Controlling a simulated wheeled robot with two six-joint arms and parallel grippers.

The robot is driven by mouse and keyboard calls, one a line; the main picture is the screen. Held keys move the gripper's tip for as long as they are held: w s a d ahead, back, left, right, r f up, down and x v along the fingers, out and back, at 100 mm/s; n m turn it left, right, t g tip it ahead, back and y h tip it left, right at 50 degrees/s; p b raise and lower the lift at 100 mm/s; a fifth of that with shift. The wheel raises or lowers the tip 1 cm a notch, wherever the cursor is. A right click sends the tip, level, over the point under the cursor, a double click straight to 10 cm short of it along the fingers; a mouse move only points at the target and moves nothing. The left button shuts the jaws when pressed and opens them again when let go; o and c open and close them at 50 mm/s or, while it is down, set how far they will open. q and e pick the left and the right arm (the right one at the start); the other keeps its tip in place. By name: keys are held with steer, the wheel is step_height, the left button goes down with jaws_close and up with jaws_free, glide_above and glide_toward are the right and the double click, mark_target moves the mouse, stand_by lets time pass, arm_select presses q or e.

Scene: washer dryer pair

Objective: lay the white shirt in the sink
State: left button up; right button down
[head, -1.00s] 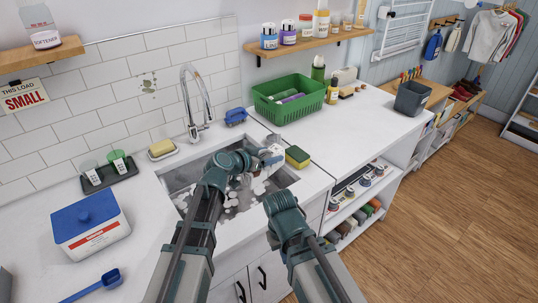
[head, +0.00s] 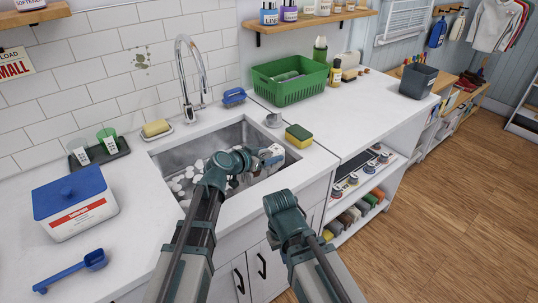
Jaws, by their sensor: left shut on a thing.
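My left gripper (head: 268,159) is over the right part of the sink (head: 178,155). It is shut on a small white bundle (head: 277,150), which looks like the white shirt. Its shape is partly hidden by the jaws. I cannot tell whether the bundle touches the sink's wall. The sink is a grey basin set in the white counter, with white foam in it. My right arm reaches in from the bottom, right of the left one, and its fingers do not show.
A tap (head: 190,85) stands behind the sink. A blue-lidded box (head: 78,215) and blue scoop (head: 75,270) stand left. A green basket (head: 285,90) stands right.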

arm_select(q)
steer(key=shift+f+b, duration=1.5)
steer(key=shift+f, duration=0.35)
steer(key=o, duration=0.9)
steer(key=shift+o, duration=0.2)
steer(key=p+v, duration=0.5)
steer(key=v, duration=0.8)
steer(key=shift+s+a+r, duration=0.2)
steer(key=shift+s, duration=0.15)
